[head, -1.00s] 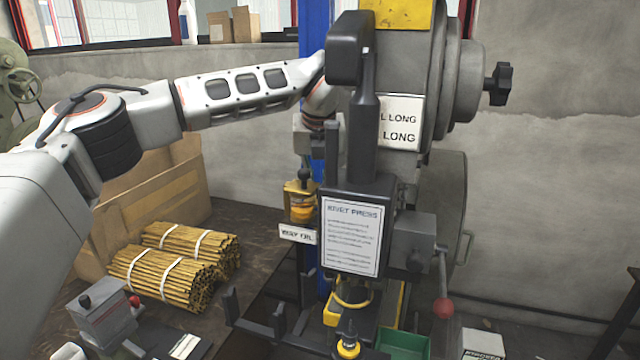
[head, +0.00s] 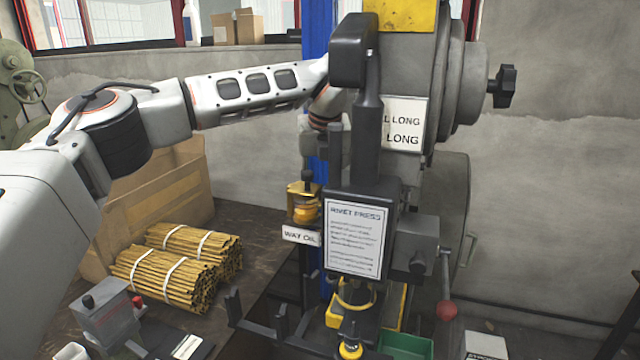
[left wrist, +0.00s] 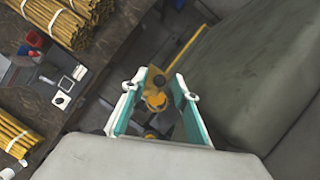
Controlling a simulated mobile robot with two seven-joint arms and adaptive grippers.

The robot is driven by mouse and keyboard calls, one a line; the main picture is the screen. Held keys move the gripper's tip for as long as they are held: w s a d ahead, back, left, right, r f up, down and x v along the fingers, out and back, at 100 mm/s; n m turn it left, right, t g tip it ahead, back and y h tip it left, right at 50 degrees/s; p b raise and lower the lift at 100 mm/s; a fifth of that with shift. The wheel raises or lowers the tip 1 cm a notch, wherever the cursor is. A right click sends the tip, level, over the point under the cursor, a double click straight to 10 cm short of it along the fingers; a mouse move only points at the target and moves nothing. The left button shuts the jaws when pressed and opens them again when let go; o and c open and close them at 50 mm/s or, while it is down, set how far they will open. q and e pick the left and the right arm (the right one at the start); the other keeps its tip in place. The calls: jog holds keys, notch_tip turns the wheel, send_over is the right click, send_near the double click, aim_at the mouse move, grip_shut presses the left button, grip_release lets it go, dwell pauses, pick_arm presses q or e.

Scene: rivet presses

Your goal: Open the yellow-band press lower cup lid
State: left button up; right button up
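The grey rivet press (head: 400,160) fills the middle of the head view, with a yellow plate on top. A yellow-orange cup with a dark knob (head: 305,207) sits left of its column above a "WAY OIL" label. A second yellow cup (head: 350,350) is low at the press's front. My left arm reaches behind the press column; its gripper is largely hidden in the head view. In the left wrist view my left gripper (left wrist: 165,83) is open, its teal-padded fingers apart, with a yellow-orange cup (left wrist: 155,101) seen between and beyond them. Contact and lid position cannot be told. My right gripper is out of view.
Bundles of yellow rods (head: 175,275) lie on the dark bench at left, before a cardboard box (head: 150,200). A grey box with a dark knob (head: 103,312) stands at front left. A red-knobbed lever (head: 446,310) and green tray (head: 405,346) are at lower right.

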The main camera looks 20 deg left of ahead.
pick_arm(q)
jog(key=shift+r, duration=0.1)
notch_tip(320, 180, up, 10)
dwell(0.6)
jog(key=shift+s+f, duration=0.1)
jog(key=shift+f, duration=0.1)
